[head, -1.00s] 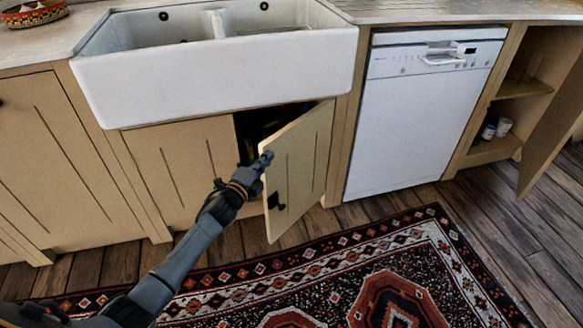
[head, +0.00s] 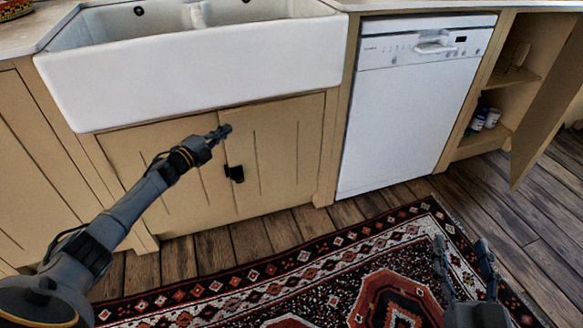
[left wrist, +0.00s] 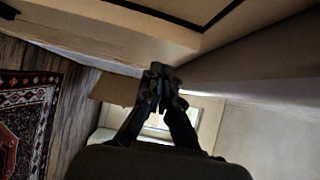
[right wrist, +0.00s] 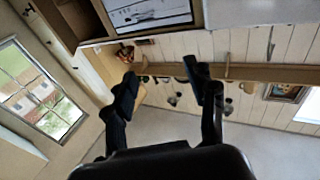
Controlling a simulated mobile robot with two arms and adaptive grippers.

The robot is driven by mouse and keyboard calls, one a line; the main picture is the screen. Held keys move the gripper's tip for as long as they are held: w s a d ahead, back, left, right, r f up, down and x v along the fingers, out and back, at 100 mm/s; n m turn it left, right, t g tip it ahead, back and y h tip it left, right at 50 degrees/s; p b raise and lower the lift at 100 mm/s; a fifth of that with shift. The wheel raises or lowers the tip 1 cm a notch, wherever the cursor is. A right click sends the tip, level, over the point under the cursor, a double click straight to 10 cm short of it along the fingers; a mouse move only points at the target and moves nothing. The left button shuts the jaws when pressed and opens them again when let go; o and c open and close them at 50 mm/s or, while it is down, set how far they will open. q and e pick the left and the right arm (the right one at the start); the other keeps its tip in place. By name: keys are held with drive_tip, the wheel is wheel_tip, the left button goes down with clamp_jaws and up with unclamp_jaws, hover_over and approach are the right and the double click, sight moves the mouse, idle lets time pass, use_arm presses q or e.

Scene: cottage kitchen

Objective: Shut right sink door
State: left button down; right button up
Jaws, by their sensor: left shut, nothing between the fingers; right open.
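The right sink door (head: 285,150) is the beige panel under the right half of the white sink (head: 200,72). In the head view it lies flush with the cabinet front, and no dark gap shows beside it. Its black handle (head: 235,173) is near its left edge. My left gripper (head: 222,131) is shut and empty, at the door's upper left corner; I cannot tell whether it touches. It also shows shut in the left wrist view (left wrist: 162,72). My right gripper (head: 462,245) is open and empty over the rug, and also shows open in the right wrist view (right wrist: 165,82).
The left sink door (head: 165,155) is closed beside it. A white dishwasher (head: 405,110) stands to the right. Beyond it a cabinet door (head: 548,110) hangs open, with small containers (head: 485,118) inside. A patterned rug (head: 330,270) covers the wooden floor in front.

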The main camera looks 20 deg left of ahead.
use_arm(q)
drive_tip(key=shift+w+a, duration=0.3)
drive_tip(key=shift+a, duration=0.15)
use_arm(e)
drive_tip(key=shift+r+t, duration=0.3)
drive_tip(key=shift+r, duration=0.25)
